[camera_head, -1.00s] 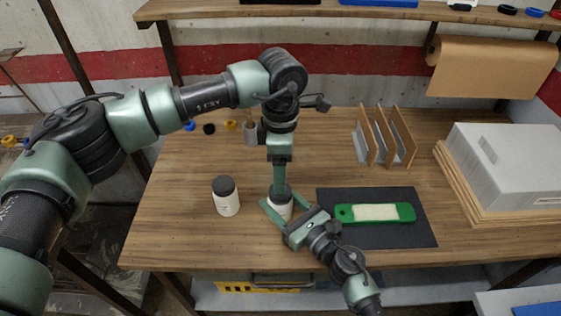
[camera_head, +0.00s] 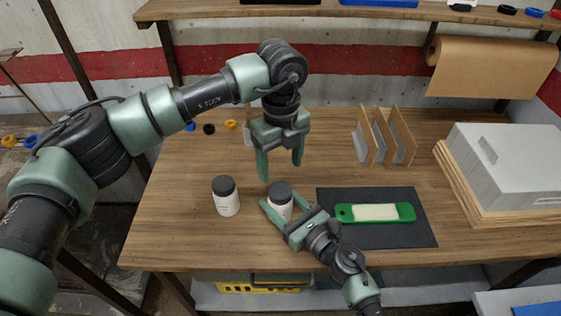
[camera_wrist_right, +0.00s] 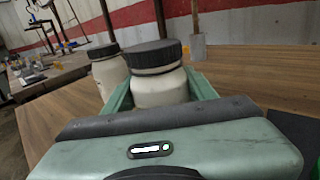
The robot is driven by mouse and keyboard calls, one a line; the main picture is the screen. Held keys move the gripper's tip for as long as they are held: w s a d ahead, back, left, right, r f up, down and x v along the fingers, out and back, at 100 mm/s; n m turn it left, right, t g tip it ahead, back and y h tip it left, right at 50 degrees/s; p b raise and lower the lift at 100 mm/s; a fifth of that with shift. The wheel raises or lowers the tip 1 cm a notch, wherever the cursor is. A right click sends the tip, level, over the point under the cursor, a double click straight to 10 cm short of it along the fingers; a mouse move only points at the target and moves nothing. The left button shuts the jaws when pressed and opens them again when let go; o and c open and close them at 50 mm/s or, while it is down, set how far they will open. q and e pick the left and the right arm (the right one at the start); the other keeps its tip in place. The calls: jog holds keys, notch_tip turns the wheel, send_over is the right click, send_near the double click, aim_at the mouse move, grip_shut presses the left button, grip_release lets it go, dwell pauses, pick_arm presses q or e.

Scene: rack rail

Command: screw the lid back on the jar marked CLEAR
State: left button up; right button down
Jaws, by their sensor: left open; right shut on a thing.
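A white jar (camera_head: 280,208) with a dark lid (camera_head: 279,190) on its top stands on the workbench. My right gripper (camera_head: 279,214) is shut on this jar's body. In the right wrist view the jar (camera_wrist_right: 160,90) sits between the fingers, with the black lid (camera_wrist_right: 154,54) on its mouth. A second white jar (camera_head: 227,204) with a dark lid stands to the left; it also shows in the right wrist view (camera_wrist_right: 107,75). The writing on the jars is too small to read. My left gripper (camera_head: 281,172) is open and empty above the held jar.
A dark mat (camera_head: 410,237) with a green tool (camera_head: 376,212) lies to the right. Wooden dividers (camera_head: 385,138) stand behind it, and a grey box (camera_head: 510,165) is at the far right. Small coloured caps (camera_head: 209,129) lie at the back left. The left front bench is clear.

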aim_at(280, 190)
pick_arm(q)
jog(key=shift+n, duration=1.2)
jog(key=shift+f, duration=3.95)
